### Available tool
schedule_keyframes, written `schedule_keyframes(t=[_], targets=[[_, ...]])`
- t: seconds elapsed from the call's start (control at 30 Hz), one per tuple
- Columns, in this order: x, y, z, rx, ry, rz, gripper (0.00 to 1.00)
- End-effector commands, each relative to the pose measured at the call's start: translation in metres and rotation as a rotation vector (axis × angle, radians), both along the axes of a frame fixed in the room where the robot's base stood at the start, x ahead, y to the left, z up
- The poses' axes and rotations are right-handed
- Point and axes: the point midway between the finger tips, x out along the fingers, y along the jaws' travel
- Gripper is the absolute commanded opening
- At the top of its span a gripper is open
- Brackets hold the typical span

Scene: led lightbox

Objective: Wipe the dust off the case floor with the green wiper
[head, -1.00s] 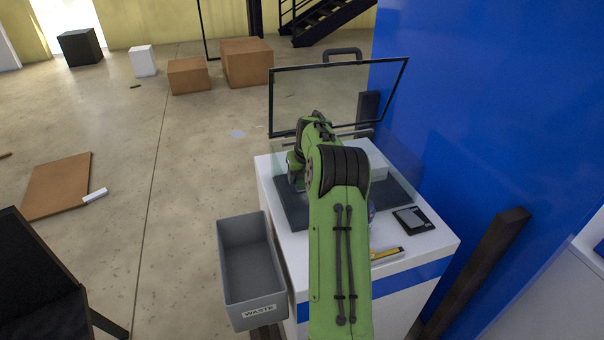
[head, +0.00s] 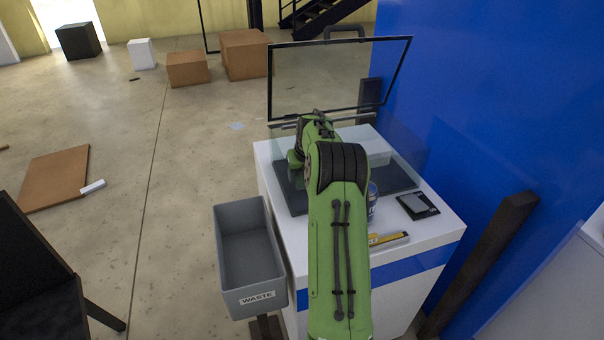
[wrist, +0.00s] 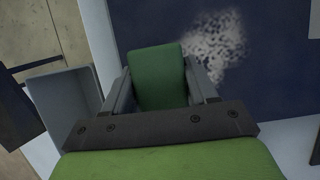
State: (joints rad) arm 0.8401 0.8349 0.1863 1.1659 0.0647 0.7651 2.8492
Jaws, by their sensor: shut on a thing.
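My gripper (wrist: 160,76) is shut on the green wiper (wrist: 158,85) in the wrist view. A pale speckled patch of dust (wrist: 217,42) lies on the dark case floor (wrist: 268,65), just beyond and to the right of the wiper. I cannot tell whether the wiper touches the floor. In the head view, the case floor (head: 400,178) is a dark panel on a white stand (head: 440,222). My green arm reaches over it and hides the gripper, the wiper and the dust.
A clear lid with a black frame (head: 269,85) stands open at the back. A grey waste bin (head: 238,298) stands left of the stand. A small jar (head: 373,207), a yellow tool (head: 389,239) and a dark flat device (head: 417,206) sit at the front. A blue wall (head: 500,90) closes the right.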

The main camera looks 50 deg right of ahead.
Motion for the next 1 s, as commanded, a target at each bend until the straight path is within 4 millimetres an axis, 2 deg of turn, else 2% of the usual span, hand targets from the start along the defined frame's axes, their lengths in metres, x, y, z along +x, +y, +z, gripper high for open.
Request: schedule_keyframes(t=[1.0], targets=[[0.0, 0.0, -0.019, 0.0, 0.0, -0.001, 0.33]])
